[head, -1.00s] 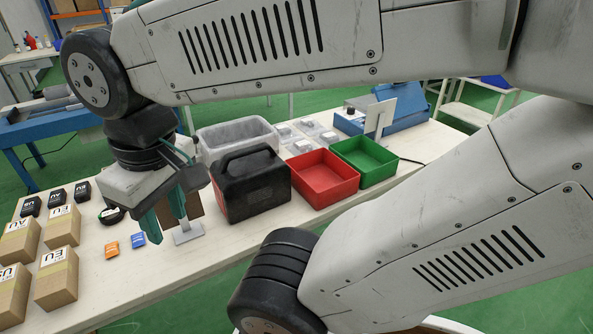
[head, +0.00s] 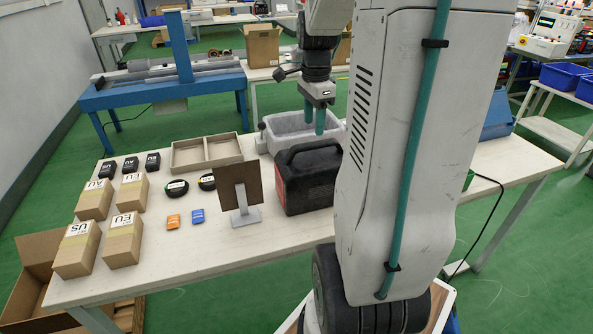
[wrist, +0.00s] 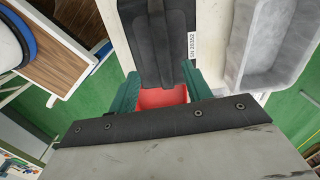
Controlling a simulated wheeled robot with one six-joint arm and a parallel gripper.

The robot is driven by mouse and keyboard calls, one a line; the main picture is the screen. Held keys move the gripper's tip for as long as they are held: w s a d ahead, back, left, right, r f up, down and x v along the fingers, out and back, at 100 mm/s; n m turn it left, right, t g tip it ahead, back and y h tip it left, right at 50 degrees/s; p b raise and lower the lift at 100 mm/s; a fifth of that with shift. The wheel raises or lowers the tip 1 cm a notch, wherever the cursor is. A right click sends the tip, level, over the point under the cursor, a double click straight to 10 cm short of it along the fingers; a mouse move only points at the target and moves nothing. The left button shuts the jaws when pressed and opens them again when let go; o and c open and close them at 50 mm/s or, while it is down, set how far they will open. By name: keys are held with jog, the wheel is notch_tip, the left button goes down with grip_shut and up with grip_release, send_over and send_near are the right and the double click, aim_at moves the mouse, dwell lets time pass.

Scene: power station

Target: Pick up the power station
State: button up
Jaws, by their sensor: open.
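The power station (head: 308,182) is a black box with a top handle, standing upright on the white table. In the wrist view its dark top (wrist: 160,45) shows between and beyond the finger tips. My gripper (head: 314,120) points down with its two teal fingers apart, above the power station's far side and in front of the grey bin. It also shows in the wrist view (wrist: 160,72), open and empty. No contact with the handle can be made out. My arm hides part of the station's right side in the head view.
The grey bin (head: 268,143) stands just behind the power station. A small upright panel on a stand (head: 240,190) is close to its left. Cartons (head: 95,200) and small devices fill the table's left.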

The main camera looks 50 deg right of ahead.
aim_at(315, 142)
jog(key=shift+m, duration=0.4)
jog(key=f, duration=0.5)
jog(key=d+f, duration=0.1)
jog(key=f, duration=0.2)
jog(key=shift+f, duration=0.15)
grip_shut()
dwell(0.8)
